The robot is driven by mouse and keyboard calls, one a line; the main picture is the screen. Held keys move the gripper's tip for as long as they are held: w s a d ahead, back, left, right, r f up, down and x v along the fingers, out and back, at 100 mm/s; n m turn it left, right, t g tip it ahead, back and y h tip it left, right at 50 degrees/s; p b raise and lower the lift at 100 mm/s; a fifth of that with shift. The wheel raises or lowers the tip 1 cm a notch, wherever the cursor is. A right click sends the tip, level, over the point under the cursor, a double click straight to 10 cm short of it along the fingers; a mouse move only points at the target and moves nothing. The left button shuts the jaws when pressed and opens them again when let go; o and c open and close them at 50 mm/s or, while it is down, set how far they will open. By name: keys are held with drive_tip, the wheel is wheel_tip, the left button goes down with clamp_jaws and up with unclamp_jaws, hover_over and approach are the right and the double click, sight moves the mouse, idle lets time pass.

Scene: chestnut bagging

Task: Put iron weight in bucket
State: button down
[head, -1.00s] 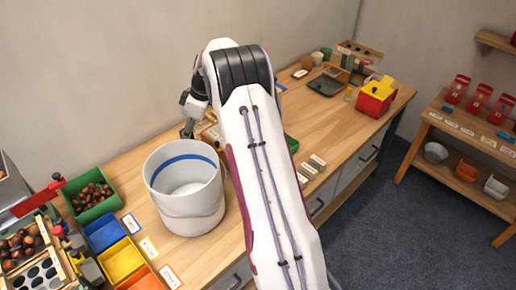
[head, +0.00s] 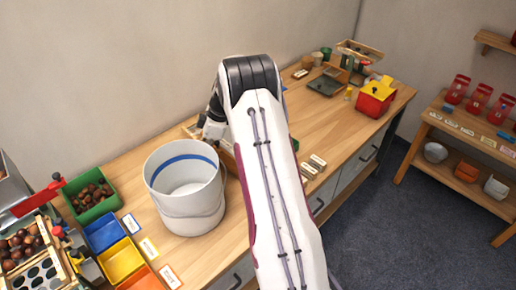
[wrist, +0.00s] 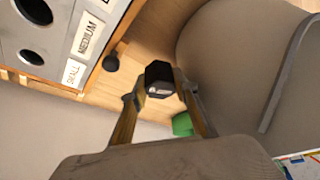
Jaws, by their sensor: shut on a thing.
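The iron weight (wrist: 159,77) is a dark, faceted block with a small pale mark, held at the tips of my gripper (wrist: 164,90) in the wrist view. My gripper is shut on it. The white bucket (head: 187,211) with a blue band inside stands on the bench in the head view, left of my arm. Its grey outer wall (wrist: 232,70) fills the right of the wrist view, so the weight is beside the bucket, outside it. In the head view, my arm hides the fingertips and the weight.
A panel with round holes and size labels (wrist: 88,33) lies left of the weight in the wrist view. A green crate of chestnuts (head: 95,208) and blue, yellow and orange bins (head: 122,259) stand left of the bucket. A red box (head: 375,100) stands far right on the bench.

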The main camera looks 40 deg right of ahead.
drive_tip(key=shift+f, duration=1.95)
drive_tip(key=shift+f, duration=2)
drive_tip(key=shift+f, duration=0.1)
drive_tip(key=c, duration=1.8)
unclamp_jaws()
drive_tip(key=shift+f, duration=0.1)
drive_tip(key=shift+c, duration=0.2)
